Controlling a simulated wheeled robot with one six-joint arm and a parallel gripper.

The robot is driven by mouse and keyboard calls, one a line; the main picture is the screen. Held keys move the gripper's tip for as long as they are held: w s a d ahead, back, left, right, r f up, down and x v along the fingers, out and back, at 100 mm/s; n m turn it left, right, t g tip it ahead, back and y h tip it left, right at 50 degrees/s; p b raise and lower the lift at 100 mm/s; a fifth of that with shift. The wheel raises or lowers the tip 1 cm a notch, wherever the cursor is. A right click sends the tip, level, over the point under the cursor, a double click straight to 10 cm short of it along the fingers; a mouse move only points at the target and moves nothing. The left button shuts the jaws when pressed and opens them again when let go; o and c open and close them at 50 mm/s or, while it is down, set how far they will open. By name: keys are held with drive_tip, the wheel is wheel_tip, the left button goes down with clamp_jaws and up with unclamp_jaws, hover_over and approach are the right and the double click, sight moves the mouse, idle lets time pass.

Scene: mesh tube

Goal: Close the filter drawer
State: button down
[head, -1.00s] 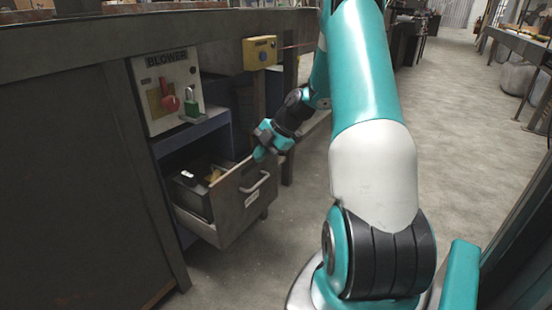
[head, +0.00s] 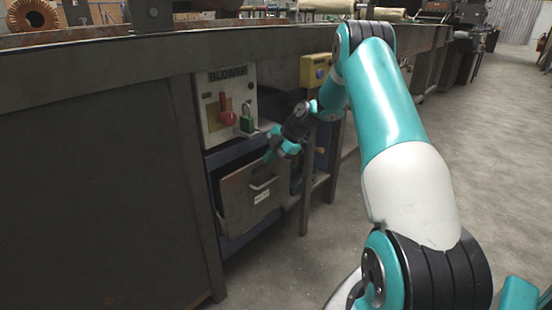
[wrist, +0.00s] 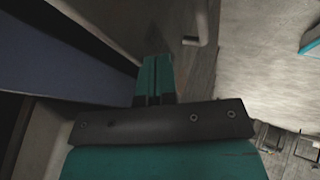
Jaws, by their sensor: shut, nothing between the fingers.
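The filter drawer (head: 238,205) is a grey metal drawer with a bar handle (head: 264,184) and a small white label on its front. It sits low in the blue-framed bay under the blower panel. Its front is close to the bay, and its inside is hidden in the head view. My gripper (head: 269,157) is at the top edge of the drawer front, above the handle. In the wrist view its teal fingers (wrist: 154,72) are shut together and empty, with the handle (wrist: 203,25) ahead and to the right. I cannot tell whether the fingertips touch the drawer.
The blower panel (head: 227,103) with a red lever and green padlock is above the drawer. A yellow box (head: 316,68) is mounted right of it. A bench leg (head: 306,190) stands right of the drawer. Open floor (head: 330,240) lies in front.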

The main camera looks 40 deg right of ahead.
drive_tip(key=shift+w, duration=0.35)
drive_tip(key=shift+d, duration=0.1)
drive_tip(key=shift+s, duration=0.15)
